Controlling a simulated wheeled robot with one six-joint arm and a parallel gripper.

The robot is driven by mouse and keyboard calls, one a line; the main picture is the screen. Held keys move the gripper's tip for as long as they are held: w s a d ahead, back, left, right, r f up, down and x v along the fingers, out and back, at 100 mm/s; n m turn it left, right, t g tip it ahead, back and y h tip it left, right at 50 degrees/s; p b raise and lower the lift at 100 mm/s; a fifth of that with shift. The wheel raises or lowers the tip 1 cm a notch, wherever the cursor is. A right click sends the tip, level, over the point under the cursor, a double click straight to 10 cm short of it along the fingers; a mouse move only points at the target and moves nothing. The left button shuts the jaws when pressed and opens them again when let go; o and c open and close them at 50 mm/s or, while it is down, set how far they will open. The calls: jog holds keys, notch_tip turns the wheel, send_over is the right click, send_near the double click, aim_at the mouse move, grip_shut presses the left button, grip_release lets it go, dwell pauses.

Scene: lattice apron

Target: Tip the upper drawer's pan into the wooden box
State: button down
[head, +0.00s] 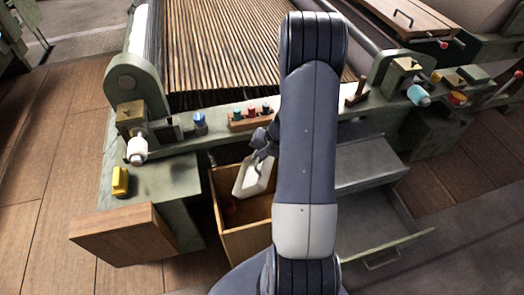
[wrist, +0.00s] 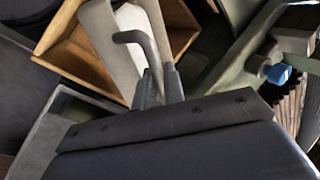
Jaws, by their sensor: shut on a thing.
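My gripper (head: 265,143) is shut on a pale pan (head: 254,176) at the pan's upper edge. The pan is steeply tilted, over the open wooden box (head: 262,240). Something small, dark and reddish shows low inside the box; I cannot tell what it is. In the wrist view the pan (wrist: 105,42) hangs beyond the gripper (wrist: 158,88), with the box rim (wrist: 60,28) around it. The pan's inside is only partly visible. My arm hides the box's right part in the head view. The drawer unit (head: 365,160) stands right of my arm, with an open drawer (head: 405,240) low down.
A green machine with a slatted bed (head: 225,50) stands behind. Its front rail carries a small rack of coloured pegs (head: 250,117) and a blue knob (head: 199,121). A wooden block (head: 125,233) and a yellow piece (head: 120,181) are at left. Open floor lies further left.

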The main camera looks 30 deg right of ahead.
jog(key=p, duration=0.3)
jog(key=w+a+g+h+p, duration=0.1)
jog(key=p, duration=0.2)
jog(key=shift+w+a+r+p, duration=0.1)
jog(key=shift+w+r+p, duration=0.05)
jog(key=shift+r+p, duration=0.15)
jog(key=h+p, duration=0.1)
jog(key=p, duration=0.3)
jog(key=shift+w+a+g, duration=0.3)
jog(key=shift+a+g, duration=0.05)
jog(key=shift+g, duration=0.05)
jog(key=shift+w+a+f+g+h+p, duration=0.15)
jog(key=shift+w+a+g+h+p, duration=0.8)
jog(key=shift+p, duration=0.45)
jog(key=shift+d, duration=0.1)
jog(key=shift+s, duration=0.1)
dwell(2.4)
